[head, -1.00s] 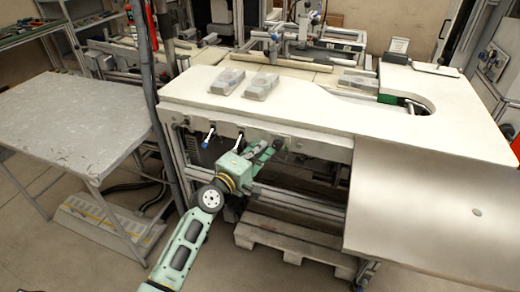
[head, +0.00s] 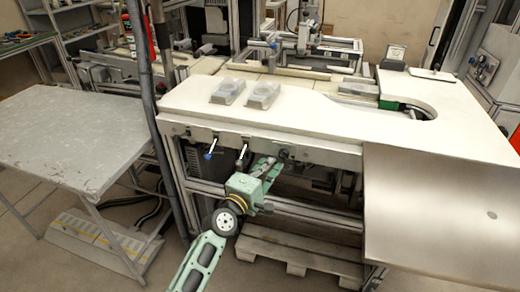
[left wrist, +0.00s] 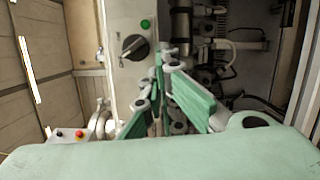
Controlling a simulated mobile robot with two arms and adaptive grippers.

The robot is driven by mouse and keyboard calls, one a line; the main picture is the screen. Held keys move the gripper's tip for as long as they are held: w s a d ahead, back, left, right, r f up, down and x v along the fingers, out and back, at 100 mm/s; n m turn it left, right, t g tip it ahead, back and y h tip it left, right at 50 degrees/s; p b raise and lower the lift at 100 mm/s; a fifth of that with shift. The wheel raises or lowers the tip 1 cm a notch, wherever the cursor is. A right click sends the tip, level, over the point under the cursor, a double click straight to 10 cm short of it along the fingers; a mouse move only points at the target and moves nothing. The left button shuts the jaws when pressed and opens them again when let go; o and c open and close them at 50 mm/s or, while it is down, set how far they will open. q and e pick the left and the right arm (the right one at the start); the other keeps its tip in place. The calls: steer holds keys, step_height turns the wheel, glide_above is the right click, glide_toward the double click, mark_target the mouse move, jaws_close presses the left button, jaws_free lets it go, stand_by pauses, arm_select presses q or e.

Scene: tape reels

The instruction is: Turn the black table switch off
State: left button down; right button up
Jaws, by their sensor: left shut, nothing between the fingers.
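The black table switch (left wrist: 134,46) is a round black knob on a light panel in the left wrist view, just below a green button (left wrist: 145,22). In the head view the switch (head: 283,152) is small, on the front rail under the white tabletop. My left gripper (head: 271,163) is green, shut and empty, just below and left of the switch. In the left wrist view the left gripper's (left wrist: 164,62) fingertips are close together, to the lower right of the knob. They appear apart from it, though depth is hard to judge. My right gripper is not in view.
The white table (head: 330,118) carries two grey reel pieces (head: 262,94) near its left end. A wooden pallet (head: 300,252) lies below. A grey side table (head: 70,135) stands left.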

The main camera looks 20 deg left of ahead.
arm_select(q)
steer(key=shift+d, duration=0.25)
steer(key=shift+a+f, duration=0.1)
steer(key=shift+a, duration=0.05)
